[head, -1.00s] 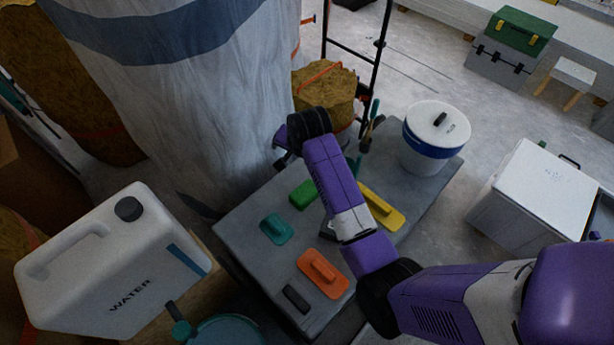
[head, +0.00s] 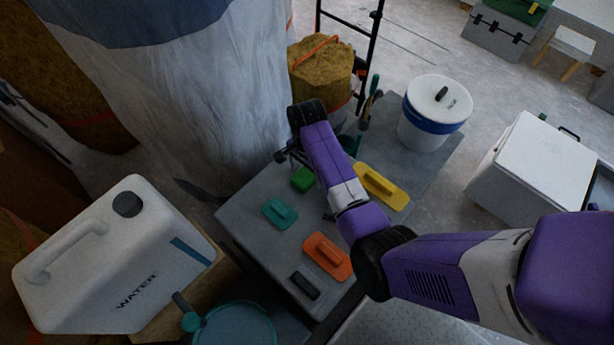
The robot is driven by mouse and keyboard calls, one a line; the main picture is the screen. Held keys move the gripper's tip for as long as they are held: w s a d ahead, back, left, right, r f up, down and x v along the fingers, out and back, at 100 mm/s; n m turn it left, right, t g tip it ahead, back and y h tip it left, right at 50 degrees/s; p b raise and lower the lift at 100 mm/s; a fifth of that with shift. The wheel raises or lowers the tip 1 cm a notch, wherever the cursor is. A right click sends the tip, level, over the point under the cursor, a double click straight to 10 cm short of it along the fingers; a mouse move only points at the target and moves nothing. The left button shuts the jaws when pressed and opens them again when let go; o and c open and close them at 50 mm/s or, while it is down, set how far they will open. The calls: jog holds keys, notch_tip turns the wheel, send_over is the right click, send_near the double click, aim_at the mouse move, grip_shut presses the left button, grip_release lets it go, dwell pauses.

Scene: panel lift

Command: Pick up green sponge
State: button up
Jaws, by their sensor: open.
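The green sponge (head: 303,180) is a small bright green block. It lies on the grey worktop (head: 254,232), near its edge by the large wrapped column. My gripper (head: 286,158) is at the end of the purple and white arm, just above and left of the sponge in the picture. It is open, and nothing shows between its fingers. It appears apart from the sponge, though its height above the worktop is hard to tell. Part of the gripper is hidden behind my wrist.
A teal float (head: 279,213), an orange float (head: 327,256), a yellow float (head: 381,187) and a dark block (head: 304,285) lie around the sponge. A white bucket (head: 434,112) stands at the far end. The wrapped column (head: 215,110) rises close behind my gripper. A water canister (head: 115,255) stands left.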

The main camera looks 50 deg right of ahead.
aim_at(307, 174)
jog(key=shift+f, duration=0.6)
jog(key=c, duration=1.4)
jog(key=shift+r, duration=0.15)
notch_tip(307, 174, up, 20)
jog(key=p, duration=0.6)
